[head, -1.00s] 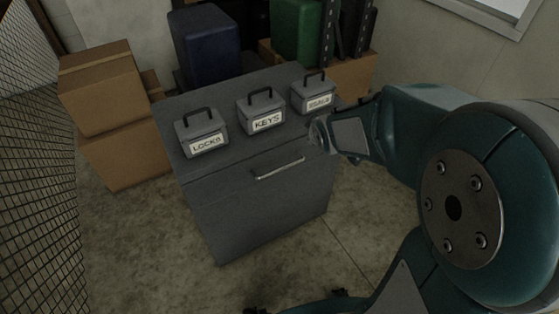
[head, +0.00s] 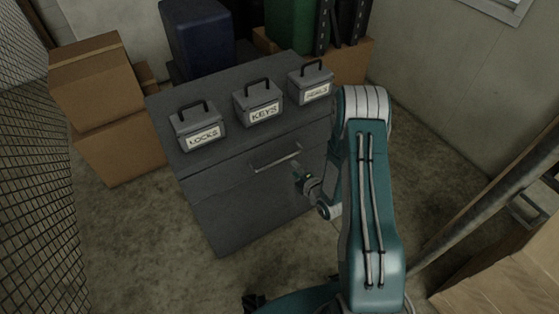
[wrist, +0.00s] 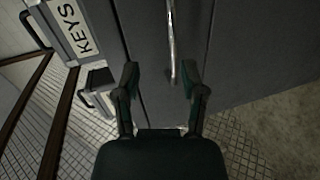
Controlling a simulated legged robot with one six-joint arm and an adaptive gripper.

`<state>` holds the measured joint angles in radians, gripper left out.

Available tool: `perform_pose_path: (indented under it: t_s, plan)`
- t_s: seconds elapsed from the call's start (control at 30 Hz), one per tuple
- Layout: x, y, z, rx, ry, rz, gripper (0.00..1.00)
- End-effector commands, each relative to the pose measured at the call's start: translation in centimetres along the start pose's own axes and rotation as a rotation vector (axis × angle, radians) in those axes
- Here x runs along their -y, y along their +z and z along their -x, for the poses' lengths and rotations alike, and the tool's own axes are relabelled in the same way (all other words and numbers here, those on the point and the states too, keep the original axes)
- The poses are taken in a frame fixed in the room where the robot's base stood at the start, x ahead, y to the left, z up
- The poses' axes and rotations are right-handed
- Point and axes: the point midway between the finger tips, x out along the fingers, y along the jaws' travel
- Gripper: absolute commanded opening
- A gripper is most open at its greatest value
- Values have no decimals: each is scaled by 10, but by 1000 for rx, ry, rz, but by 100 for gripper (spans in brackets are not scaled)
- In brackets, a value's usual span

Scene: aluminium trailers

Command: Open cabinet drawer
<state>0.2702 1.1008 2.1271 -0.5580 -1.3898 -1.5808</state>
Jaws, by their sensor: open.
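A grey cabinet (head: 232,212) stands in the middle of the head view. Its top drawer (head: 228,176) has a horizontal metal bar handle (head: 276,158) and looks shut. My gripper (head: 304,178) is in front of the cabinet, just below and right of the handle. In the wrist view my gripper (wrist: 160,75) is open, its two fingers apart and empty. The handle (wrist: 171,42) shows as a bar beyond the fingertips, its near end close to the right finger. I cannot tell whether they touch.
Three grey boxes, labelled LOCKS (head: 198,127), KEYS (head: 258,103) and a third unclear label (head: 311,84), stand on the cabinet top. Cardboard boxes (head: 105,100) are stacked at left, beside a mesh fence (head: 35,180). Another carton (head: 505,285) lies at lower right.

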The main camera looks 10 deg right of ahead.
Motion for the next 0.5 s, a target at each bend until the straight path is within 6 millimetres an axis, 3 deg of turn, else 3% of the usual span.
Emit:
perform_pose_path:
  t_s: [0.1, 0.27, 0.5]
  plan:
    - [20, -5, 6, -13, 38, 27, 54]
    - [24, -7, 4, -18, 60, 43, 54]
    - [22, -8, -32, -20, 62, 46, 54]
